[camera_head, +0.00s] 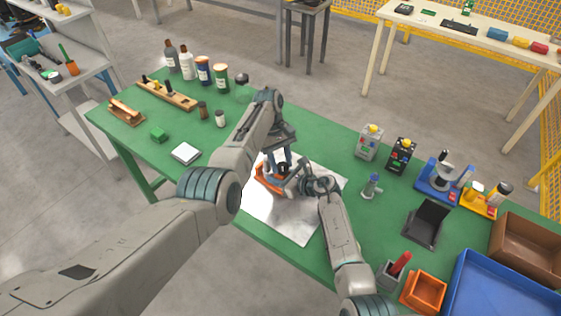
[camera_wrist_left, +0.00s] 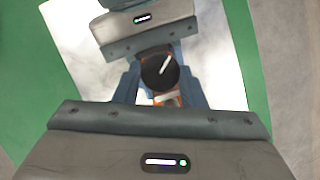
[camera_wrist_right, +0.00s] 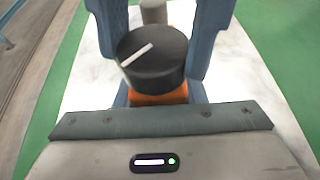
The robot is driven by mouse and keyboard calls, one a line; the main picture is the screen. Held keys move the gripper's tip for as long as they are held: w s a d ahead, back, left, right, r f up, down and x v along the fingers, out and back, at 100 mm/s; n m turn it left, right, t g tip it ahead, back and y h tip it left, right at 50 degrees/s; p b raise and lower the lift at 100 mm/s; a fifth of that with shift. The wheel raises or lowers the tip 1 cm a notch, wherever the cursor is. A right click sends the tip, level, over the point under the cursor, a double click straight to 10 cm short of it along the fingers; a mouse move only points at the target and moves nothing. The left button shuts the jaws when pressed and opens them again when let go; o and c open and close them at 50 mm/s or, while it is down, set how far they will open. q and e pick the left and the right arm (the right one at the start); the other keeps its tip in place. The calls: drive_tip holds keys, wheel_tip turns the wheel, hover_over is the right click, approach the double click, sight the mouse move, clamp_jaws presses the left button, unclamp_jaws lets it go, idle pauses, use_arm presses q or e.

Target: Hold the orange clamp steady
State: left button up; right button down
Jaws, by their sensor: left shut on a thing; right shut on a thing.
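The orange clamp (camera_head: 264,181) lies on the white sheet, mostly behind my grippers. Its black knob (camera_wrist_left: 160,72) has a white line on top and also shows in the right wrist view (camera_wrist_right: 152,62). My left gripper (camera_head: 282,163) reaches down from above, its fingers on both sides of the knob, shut on it. My right gripper (camera_head: 287,182) comes in low from the right, shut on the orange body below the knob (camera_wrist_right: 160,97). The knob hides part of the right fingers, so the exact contact is not visible.
The white sheet (camera_head: 300,227) lies on the green table (camera_head: 180,180). Bottles and a wooden rack (camera_head: 168,97) stand at the back left. Small devices (camera_head: 368,142), a black stand (camera_head: 427,222) and a blue tray (camera_head: 500,290) fill the right side.

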use_arm(q)
drive_tip(key=shift+w+m+y, duration=0.1)
drive_tip(key=shift+m+y, duration=0.3)
drive_tip(key=shift+m, duration=0.7)
drive_tip(key=o, duration=1)
drive_tip(key=d+v, duration=0.1)
drive_tip(key=v, duration=0.6)
drive_tip(key=shift+a+r, duration=0.2)
drive_tip(key=shift+a, duration=0.3)
drive_tip(key=shift+w, duration=0.1)
